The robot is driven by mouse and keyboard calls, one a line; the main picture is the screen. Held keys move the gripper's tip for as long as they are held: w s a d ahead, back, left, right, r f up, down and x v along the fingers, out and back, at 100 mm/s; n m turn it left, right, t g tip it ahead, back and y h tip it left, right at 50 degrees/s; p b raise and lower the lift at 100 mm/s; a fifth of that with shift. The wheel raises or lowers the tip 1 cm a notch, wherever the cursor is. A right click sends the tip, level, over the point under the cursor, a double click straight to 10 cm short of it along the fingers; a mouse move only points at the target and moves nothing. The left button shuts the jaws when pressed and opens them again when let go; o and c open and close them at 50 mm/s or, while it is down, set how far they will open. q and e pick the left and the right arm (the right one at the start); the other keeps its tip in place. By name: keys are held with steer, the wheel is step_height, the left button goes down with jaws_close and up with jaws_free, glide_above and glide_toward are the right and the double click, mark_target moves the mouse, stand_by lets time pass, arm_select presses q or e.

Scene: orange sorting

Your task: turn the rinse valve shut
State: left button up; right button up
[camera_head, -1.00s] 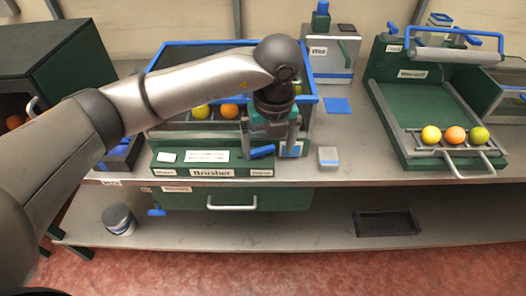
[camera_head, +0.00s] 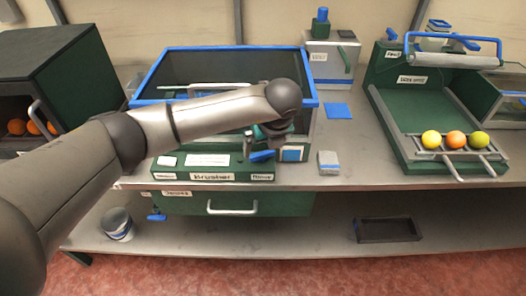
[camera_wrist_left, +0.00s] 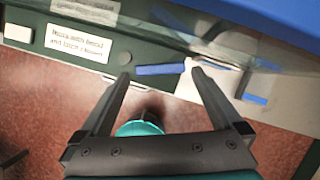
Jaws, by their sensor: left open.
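The rinse valve's blue handle (camera_head: 262,156) sits at the right end of the brusher's green front panel, above a small white label (camera_head: 262,177). In the head view it slants slightly, its right end higher. My left gripper (camera_head: 266,150) is right at the handle, partly hidden by its own wrist. In the left wrist view the blue handle (camera_wrist_left: 160,69) lies between the tips of my open fingers (camera_wrist_left: 160,76); I cannot tell whether either finger touches it. My right gripper is not in view.
The brusher's blue-rimmed tank (camera_head: 170,75) stands behind my arm. A grey block with a blue stripe (camera_head: 328,162) is to the right. A green tray unit (camera_head: 420,110) with three fruits stands farther right.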

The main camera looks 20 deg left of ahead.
mark_target(262, 153)
arm_select(q)
steer(key=shift+x, duration=1.5)
